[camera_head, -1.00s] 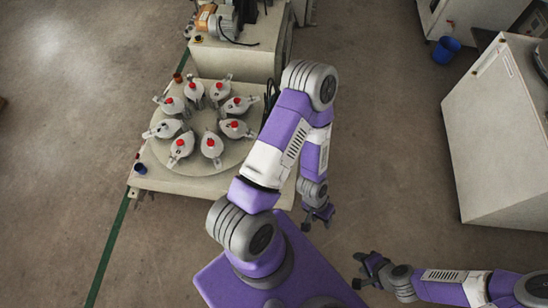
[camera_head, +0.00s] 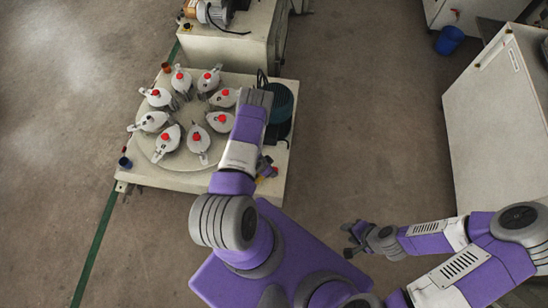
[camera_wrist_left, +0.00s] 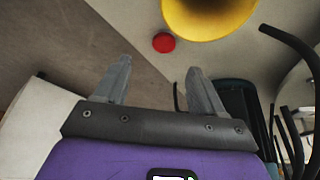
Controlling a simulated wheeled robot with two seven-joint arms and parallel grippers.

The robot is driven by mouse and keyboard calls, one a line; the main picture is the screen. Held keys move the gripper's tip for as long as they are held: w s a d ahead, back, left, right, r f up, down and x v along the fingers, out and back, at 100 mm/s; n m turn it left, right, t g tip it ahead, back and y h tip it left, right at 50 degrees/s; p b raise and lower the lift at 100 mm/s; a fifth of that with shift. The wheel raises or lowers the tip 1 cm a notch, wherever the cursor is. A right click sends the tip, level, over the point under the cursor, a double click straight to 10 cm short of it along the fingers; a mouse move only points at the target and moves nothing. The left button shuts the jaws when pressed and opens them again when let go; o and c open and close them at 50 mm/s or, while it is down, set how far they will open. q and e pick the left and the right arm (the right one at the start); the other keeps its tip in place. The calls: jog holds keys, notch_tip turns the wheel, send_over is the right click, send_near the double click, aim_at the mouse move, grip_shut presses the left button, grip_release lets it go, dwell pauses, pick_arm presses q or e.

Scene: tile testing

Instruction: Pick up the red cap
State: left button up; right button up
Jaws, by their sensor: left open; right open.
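A round red cap (camera_wrist_left: 164,43) lies on the pale machine top in the left wrist view, close to the machine's edge and beside a yellow round thing. A small red spot, likely this cap (camera_head: 274,171), shows at the machine's front right corner in the head view. My left gripper (camera_wrist_left: 160,66) is open and empty, with the cap beyond its fingertips, apart from them. In the head view the left gripper (camera_head: 264,166) is partly hidden by its arm. My right gripper (camera_head: 350,238) hangs open over the floor, far from the cap.
The yellow thing (camera_wrist_left: 208,14) is next to the cap. A round table (camera_head: 190,154) carries several grey-white vessels with red tops. A dark cylinder (camera_head: 280,102) and black cables stand right of it. A white cabinet (camera_head: 497,120) and blue bin (camera_head: 449,40) are at the right.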

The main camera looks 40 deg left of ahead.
pick_arm(q)
jog(key=b+x, duration=0.2)
jog(key=x, duration=0.2)
jog(key=b+x, duration=0.1)
jog(key=x, duration=0.3)
jog(key=shift+a+b, duration=0.2)
jog(key=shift+b, duration=0.2)
jog(key=c, duration=1.1)
